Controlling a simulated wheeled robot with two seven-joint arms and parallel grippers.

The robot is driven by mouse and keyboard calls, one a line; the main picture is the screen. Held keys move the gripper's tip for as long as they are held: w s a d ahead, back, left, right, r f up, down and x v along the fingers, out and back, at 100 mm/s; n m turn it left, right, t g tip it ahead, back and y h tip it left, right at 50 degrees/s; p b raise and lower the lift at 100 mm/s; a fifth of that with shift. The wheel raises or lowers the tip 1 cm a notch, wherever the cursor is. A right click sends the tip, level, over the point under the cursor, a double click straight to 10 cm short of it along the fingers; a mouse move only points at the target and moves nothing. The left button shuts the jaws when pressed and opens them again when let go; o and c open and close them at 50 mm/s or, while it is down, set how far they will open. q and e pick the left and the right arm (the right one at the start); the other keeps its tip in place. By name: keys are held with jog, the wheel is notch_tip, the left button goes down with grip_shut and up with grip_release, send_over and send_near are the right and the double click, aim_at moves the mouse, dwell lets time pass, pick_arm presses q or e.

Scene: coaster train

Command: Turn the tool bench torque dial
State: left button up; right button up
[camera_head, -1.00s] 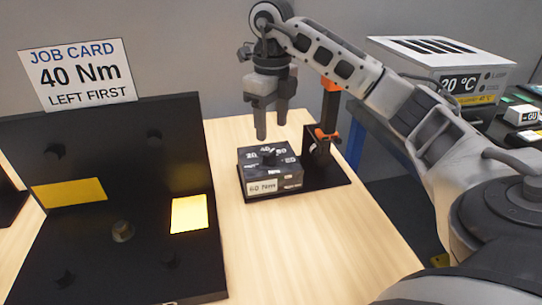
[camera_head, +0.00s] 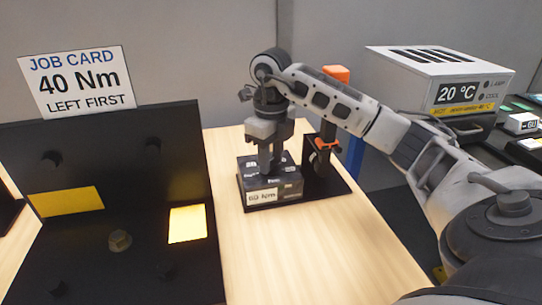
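The torque dial box (camera_head: 290,190) is a small black block with white markings on top and a white front label that seems to read 60 Nm. It stands on a black base plate (camera_head: 328,183) on the wooden bench. My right gripper (camera_head: 270,168) points straight down at the top of the box, with its fingertips at the knob's place. The fingers hide the knob, so I cannot tell whether they grip it. The job card (camera_head: 77,80) reads 40 Nm, LEFT FIRST. My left gripper is not in view.
A black fixture panel (camera_head: 120,190) with yellow patches and several pegs stands at the left. An orange-and-black tool (camera_head: 328,135) stands upright right behind the box. A grey oven-like unit (camera_head: 440,75) showing 20 °C is at the back right. Bare wood (camera_head: 300,250) lies in front.

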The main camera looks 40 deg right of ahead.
jog(key=shift+n, duration=0.3)
jog(key=shift+d+r+n, duration=0.1)
jog(key=shift+n, duration=0.8)
jog(key=n, duration=0.5)
jog(key=shift+w+p, duration=0.1)
jog(key=shift+p, duration=0.3)
jog(key=n, duration=0.4)
jog(key=shift+w+d, duration=0.1)
jog(key=n, duration=0.3)
jog(key=shift+n, duration=0.3)
jog(key=n, duration=0.7)
jog(key=shift+w, duration=0.2)
jog(key=n, duration=0.4)
jog(key=shift+n, duration=1.8)
